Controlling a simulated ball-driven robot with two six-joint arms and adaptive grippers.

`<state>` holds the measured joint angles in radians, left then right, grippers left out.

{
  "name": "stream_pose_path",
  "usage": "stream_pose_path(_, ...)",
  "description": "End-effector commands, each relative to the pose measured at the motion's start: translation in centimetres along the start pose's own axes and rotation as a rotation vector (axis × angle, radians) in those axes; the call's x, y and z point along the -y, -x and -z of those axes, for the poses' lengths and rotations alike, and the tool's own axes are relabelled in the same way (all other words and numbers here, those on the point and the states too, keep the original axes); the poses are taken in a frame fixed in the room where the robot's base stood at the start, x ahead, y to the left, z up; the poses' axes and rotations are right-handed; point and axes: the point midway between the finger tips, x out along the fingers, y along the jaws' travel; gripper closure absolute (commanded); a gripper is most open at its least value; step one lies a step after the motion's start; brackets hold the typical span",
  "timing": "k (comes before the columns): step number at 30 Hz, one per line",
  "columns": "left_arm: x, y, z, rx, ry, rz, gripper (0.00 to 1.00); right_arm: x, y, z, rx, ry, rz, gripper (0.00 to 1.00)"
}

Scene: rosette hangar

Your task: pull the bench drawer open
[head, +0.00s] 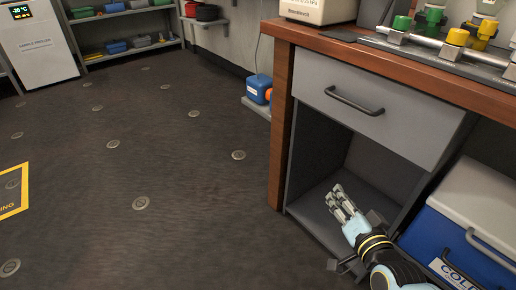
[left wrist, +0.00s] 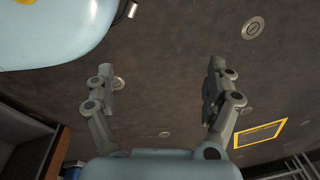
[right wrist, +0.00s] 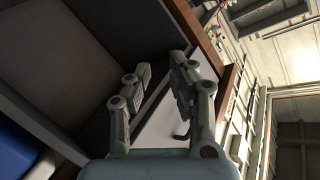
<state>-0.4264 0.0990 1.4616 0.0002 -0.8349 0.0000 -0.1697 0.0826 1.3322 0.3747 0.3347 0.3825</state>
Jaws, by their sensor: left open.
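The bench drawer (head: 390,135) has a grey front under the brown worktop, with a dark bar handle (head: 353,102) across it. The drawer front looks shut, about flush with the bench. My right gripper (head: 341,200) is below the drawer, in front of the open lower bay, apart from the handle. In the right wrist view its fingers (right wrist: 160,76) are parted with nothing between them, and the pale drawer front (right wrist: 152,136) with its dark handle (right wrist: 182,134) shows behind them. My left gripper (left wrist: 163,85) is open and empty over the floor, out of the head view.
A blue cooler with a white lid (head: 470,225) stands right of the bay, close to my right arm. A blue box (head: 259,88) sits beyond the bench's left leg. Valves and pipes (head: 450,40) lie on the worktop (head: 410,68). The floor to the left is clear.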

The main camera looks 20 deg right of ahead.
Motion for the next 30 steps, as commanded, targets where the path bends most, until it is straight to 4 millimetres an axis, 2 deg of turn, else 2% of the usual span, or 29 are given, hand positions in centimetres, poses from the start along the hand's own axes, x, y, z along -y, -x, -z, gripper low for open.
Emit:
stream_pose_path(1,-0.4,-2.0,-0.2,0.015,-0.005,-0.001,0.13,0.1,-1.4,0.2,-0.091,-0.074,0.049,0.79)
stream_pose_path(3,-0.6,-1.9,0.5,0.023,-0.009,-0.002,0.13,2.0,-2.5,3.4,-0.223,-0.183,0.127,0.79)
stream_pose_path(6,-0.9,-1.5,1.1,0.032,-0.014,-0.003,0.13,3.9,-2.9,7.0,-0.367,-0.311,0.223,0.79)
stream_pose_path(10,-1.1,-0.7,1.7,0.04,-0.018,-0.004,0.13,5.5,-2.4,10.2,-0.483,-0.418,0.308,0.79)
stream_pose_path(14,-1.1,-0.1,2.0,0.04,-0.019,-0.004,0.13,6.3,-2.4,11.9,-0.529,-0.461,0.346,0.79)
stream_pose_path(17,-1.1,0.3,2.2,0.035,-0.019,-0.005,0.13,6.7,-3.2,12.9,-0.536,-0.466,0.352,0.79)
stream_pose_path(30,-1.4,0.8,2.9,0.015,-0.018,-0.009,0.13,8.2,-9.7,17.2,-0.532,-0.462,0.349,0.79)
